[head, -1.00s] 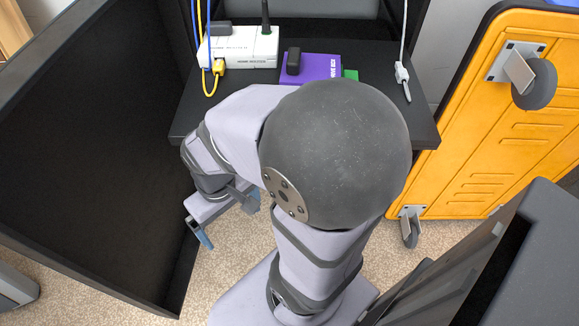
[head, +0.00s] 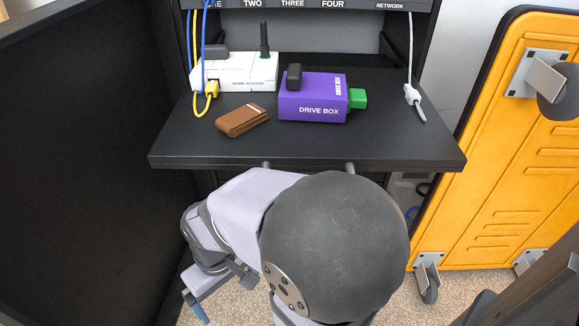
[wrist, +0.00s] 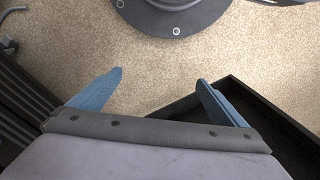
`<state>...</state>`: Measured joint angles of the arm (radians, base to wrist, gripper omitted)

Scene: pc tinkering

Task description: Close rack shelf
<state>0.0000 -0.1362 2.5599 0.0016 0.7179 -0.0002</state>
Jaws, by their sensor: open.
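The rack shelf (head: 400,147) is a flat black board pulled out from the rack in the head view. Two short grey posts stick out from its front edge (head: 350,167). A white router (head: 235,72), a purple drive box (head: 312,103) and a brown wallet (head: 242,121) sit on it. My gripper (head: 220,290) is below and in front of the shelf, to the lower left, partly hidden by my arm. In the wrist view my gripper (wrist: 160,77) is open and empty, its blue fingers wide apart over the carpet. The shelf is not clearly seen there.
A large black rack door (head: 70,170) stands open on the left. An orange case (head: 500,170) with casters stands on the right. A white network cable (head: 412,92) hangs onto the shelf's right side. Carpet (wrist: 230,50) lies below my gripper.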

